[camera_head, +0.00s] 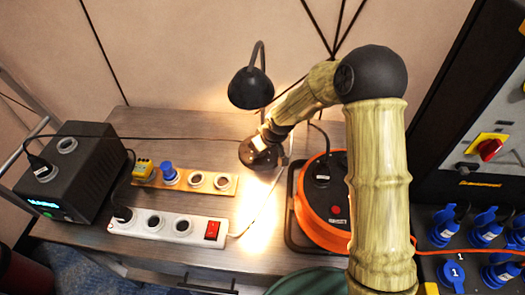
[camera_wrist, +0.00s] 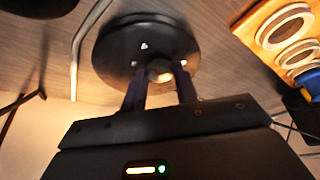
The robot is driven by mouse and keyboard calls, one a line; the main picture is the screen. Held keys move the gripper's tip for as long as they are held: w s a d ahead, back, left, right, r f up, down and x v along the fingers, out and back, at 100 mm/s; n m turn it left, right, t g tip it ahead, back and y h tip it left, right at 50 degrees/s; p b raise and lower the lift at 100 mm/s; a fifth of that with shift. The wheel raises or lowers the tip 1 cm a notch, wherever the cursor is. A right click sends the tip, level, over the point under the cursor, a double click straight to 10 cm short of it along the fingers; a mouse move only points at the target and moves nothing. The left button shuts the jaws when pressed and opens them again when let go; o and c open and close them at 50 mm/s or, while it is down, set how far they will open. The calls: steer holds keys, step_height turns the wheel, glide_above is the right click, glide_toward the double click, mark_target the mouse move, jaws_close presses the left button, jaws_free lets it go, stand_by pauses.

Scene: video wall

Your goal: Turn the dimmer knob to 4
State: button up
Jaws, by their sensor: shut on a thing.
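The dimmer knob (camera_wrist: 160,70) is a small round knob on the black disc-shaped base (camera_wrist: 120,48) of the desk lamp, seen in the wrist view. My gripper (camera_wrist: 159,84) has its two dark fingers on either side of the knob and is shut on it. No scale numbers or pointer are readable, so I cannot tell the setting. In the head view the lamp's black shade (camera_head: 250,88) hangs above the desk, and my gripper (camera_head: 263,150) is down at the lamp base, largely covering it and the knob.
An orange cable reel (camera_head: 312,222) stands right of the lamp. A white power strip (camera_head: 166,225) and a wooden socket strip (camera_head: 206,182) lie to the left, with a black power box (camera_head: 88,165) beyond. A socket panel with blue covers (camera_head: 486,234) is at right.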

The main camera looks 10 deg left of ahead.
steer(key=o, duration=1)
steer(key=p+v, duration=0.1)
steer(key=v, duration=1.6)
steer(key=shift+s+d+r+p, duration=0.1)
steer(key=shift+r+p, duration=0.05)
steer(key=shift+p, duration=0.2)
steer(key=s+d+r+m+h+p, duration=0.1)
steer(key=s+d+r+m+p, duration=0.1)
steer(key=s+d, duration=0.3)
steer(key=s+d+r+m+h+p, duration=0.1)
steer(key=s+d+r+m+p, duration=0.2)
steer(key=d, duration=0.5)
steer(key=s+d+r+m+h+p, duration=0.1)
steer(key=s+d+r+m+p, duration=0.1)
steer(key=s+d+m+p, duration=0.2)
steer(key=shift+s+d+r+p, duration=0.2)
steer(key=shift+s+d+p, duration=0.5)
steer(key=shift+s+d, duration=1.25)
